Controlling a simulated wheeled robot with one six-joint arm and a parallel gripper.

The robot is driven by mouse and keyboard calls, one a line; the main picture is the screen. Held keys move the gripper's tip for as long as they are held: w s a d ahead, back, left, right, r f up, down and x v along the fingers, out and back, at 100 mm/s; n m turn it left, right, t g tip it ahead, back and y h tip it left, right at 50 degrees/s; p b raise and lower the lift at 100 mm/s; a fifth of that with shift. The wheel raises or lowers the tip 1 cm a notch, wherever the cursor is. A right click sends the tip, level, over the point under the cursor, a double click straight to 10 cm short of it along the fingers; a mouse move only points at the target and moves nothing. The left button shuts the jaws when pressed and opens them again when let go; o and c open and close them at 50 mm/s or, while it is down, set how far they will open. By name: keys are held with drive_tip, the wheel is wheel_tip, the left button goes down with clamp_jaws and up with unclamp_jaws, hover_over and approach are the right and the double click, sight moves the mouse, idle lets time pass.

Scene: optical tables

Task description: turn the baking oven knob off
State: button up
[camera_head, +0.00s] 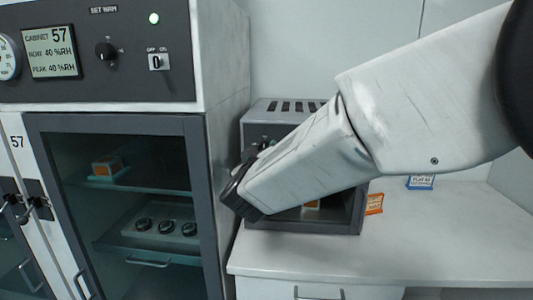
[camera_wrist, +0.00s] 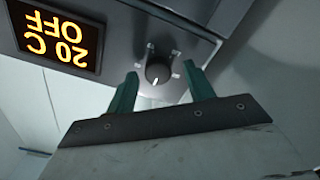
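The baking oven (camera_head: 285,106) is a grey box with a slotted top on the white counter, mostly hidden behind my arm in the head view. In the wrist view its knob (camera_wrist: 158,70) is dark and round with a white pointer mark. The display (camera_wrist: 58,40) beside it appears upside down and reads OFF and 20 C. My gripper (camera_wrist: 162,75) is open, its two green fingers on either side of the knob with a visible gap on each side. I cannot tell how deep the fingers reach. The fingertips are hidden in the head view.
A tall cabinet (camera_head: 120,112) marked 57 stands close on the left, with its own knob (camera_head: 106,51) and switch (camera_head: 158,62). An orange card (camera_head: 374,204) and a blue card (camera_head: 420,182) stand on the counter (camera_head: 450,235). Its right part is clear.

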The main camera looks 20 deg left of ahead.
drive_tip(key=shift+s+r, duration=0.1)
drive_tip(key=v, duration=0.7)
drive_tip(key=shift+s, duration=0.3)
drive_tip(key=shift+d, duration=0.1)
